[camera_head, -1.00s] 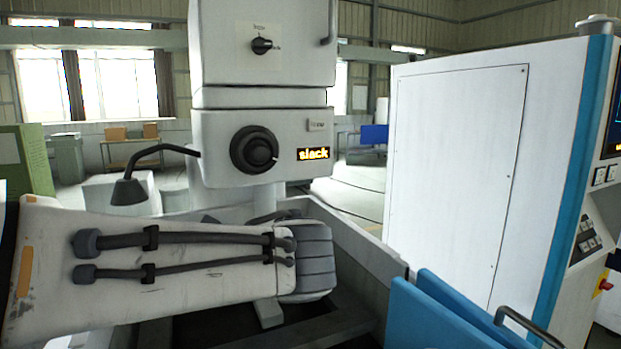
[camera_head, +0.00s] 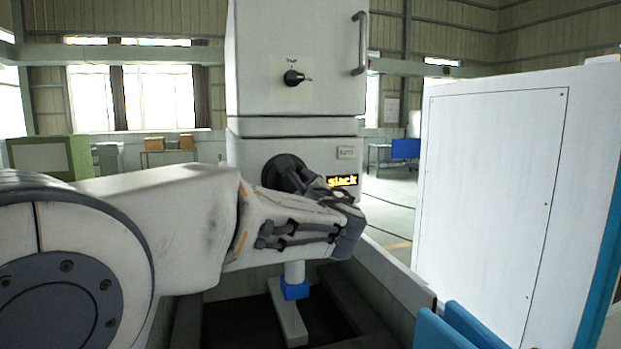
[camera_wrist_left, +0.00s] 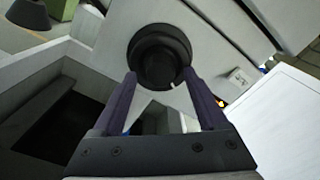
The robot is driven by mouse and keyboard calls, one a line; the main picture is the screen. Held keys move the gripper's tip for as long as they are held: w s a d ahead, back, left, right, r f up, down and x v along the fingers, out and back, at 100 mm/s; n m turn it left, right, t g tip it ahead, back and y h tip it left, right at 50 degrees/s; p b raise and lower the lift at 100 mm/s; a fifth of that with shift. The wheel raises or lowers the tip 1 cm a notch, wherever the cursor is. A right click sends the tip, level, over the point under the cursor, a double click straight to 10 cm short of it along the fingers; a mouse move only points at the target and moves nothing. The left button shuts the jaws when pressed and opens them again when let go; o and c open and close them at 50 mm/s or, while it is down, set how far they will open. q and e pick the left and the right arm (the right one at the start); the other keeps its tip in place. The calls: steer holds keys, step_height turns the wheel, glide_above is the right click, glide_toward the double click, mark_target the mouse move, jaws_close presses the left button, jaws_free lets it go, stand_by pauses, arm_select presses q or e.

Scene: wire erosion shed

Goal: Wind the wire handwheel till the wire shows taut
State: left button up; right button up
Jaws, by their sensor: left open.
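The dark round wire handwheel (camera_head: 281,167) is on the white machine head, partly hidden behind my gripper. In the left wrist view the handwheel (camera_wrist_left: 160,55) lies ahead, between and beyond the fingertips, with a small pale mark on its lower rim. The display (camera_head: 342,181) beside it reads "slack" in orange letters; its lower edge is close to my gripper. My left gripper (camera_head: 303,182) is open in front of the handwheel, its two dark fingers (camera_wrist_left: 161,78) spread either side. I cannot tell whether they touch it. The wire cannot be made out. My right gripper is not in view.
A dark selector knob (camera_head: 293,78) and a grey handle (camera_head: 360,43) are higher on the machine. A tank wall (camera_head: 395,280) runs below right, with blue panels (camera_head: 455,328) in front. A tall white cabinet (camera_head: 495,190) stands at right.

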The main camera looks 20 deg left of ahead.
arm_select(q)
steer(key=shift+w+a, duration=0.3)
steer(key=shift+w, duration=0.2)
jaws_close()
steer(key=shift+a, duration=0.1)
steer(key=shift+f, duration=0.1)
